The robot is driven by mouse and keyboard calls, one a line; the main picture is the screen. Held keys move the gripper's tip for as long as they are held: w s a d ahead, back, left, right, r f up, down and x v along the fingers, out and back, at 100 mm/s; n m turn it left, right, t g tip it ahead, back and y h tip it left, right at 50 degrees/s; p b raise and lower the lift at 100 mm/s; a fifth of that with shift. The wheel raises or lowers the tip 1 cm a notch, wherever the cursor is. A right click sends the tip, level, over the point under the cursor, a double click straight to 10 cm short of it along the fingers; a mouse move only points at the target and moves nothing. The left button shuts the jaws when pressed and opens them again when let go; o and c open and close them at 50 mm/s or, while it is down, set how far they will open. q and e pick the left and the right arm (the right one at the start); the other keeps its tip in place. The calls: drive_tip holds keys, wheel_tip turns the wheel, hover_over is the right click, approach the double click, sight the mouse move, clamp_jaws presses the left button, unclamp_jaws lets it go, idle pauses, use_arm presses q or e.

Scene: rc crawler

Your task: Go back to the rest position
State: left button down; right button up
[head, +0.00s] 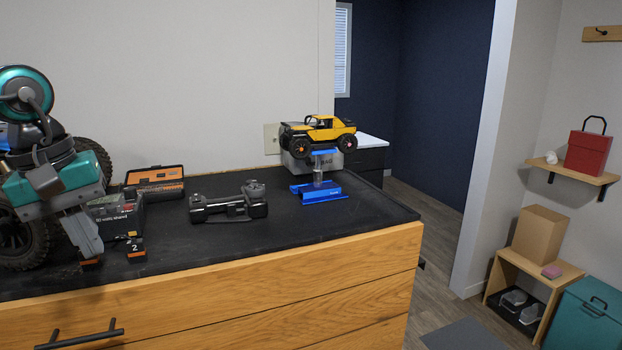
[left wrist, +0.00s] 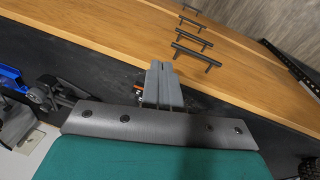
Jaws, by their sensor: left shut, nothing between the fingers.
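My left gripper (head: 92,254) is at the left of the head view, low over the black countertop (head: 250,262) near its front edge. Its grey fingers point down and sit together, shut and empty. In the left wrist view the shut fingers (left wrist: 161,66) point toward the wooden drawer front. My right gripper is in neither view.
A large black tyre (head: 18,238) is partly hidden behind my left arm. A battery charger (head: 118,215), an orange-lidded case (head: 155,184), a dark power tool (head: 228,206) and a yellow crawler (head: 320,130) on a blue stand (head: 318,193) occupy the counter. Its front right is clear.

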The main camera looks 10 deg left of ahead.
use_arm(q)
wheel_tip(320, 180, down, 23)
drive_tip(key=d+n+t+h, duration=0.3)
drive_tip(key=n+t+h, duration=0.65)
drive_tip(key=n, duration=2.55)
drive_tip(key=s+d+f+n+y, duration=0.4)
drive_tip(key=d+f+n, duration=0.3)
drive_tip(key=n, duration=0.6)
drive_tip(key=s+d+f+n+y, duration=0.4)
drive_tip(key=d+f+n, duration=0.3)
drive_tip(key=f+n, duration=0.3)
drive_tip(key=s+n, duration=0.1)
drive_tip(key=n, duration=0.2)
drive_tip(key=shift+s+f+n, duration=0.3)
drive_tip(key=shift+f+n, duration=0.05)
drive_tip(key=shift+n, duration=0.05)
